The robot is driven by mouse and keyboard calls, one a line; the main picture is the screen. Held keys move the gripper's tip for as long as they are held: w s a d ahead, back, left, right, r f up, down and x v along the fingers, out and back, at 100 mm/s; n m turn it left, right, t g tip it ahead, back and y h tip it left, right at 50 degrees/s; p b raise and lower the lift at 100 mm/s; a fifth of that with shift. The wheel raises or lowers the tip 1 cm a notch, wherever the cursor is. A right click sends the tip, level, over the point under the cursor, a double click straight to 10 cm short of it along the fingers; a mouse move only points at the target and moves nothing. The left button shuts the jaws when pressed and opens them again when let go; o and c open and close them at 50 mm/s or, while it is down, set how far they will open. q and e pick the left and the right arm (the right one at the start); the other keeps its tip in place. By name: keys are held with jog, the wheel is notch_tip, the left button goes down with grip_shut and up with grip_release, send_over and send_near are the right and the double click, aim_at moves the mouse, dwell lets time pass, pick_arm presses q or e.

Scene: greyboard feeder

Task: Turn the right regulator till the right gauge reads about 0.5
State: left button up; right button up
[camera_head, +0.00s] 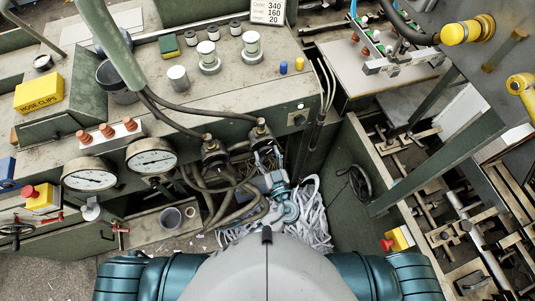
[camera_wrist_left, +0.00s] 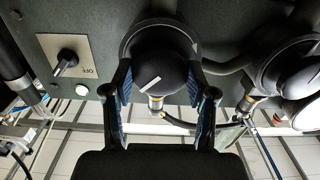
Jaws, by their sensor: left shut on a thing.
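The right regulator (camera_head: 262,134) hangs on the front edge of the grey-green bench, and its black round knob with a white mark (camera_wrist_left: 160,70) fills the middle of the left wrist view. My left gripper (camera_head: 267,160) is below it, with its two fingers shut on opposite sides of the knob (camera_wrist_left: 160,88). The white mark slants up to the right in that view. The right gauge (camera_head: 152,156) is a white round dial left of the regulators; its reading is too small to tell. My right gripper is out of view.
The left regulator (camera_head: 214,152) is close beside the right one, with hoses (camera_head: 220,195) hanging below. The left gauge (camera_head: 89,174) is at the left. A rotary switch (camera_wrist_left: 67,60) marked OFF is on the same panel. Pale strips (camera_head: 312,215) are heaped under my arm.

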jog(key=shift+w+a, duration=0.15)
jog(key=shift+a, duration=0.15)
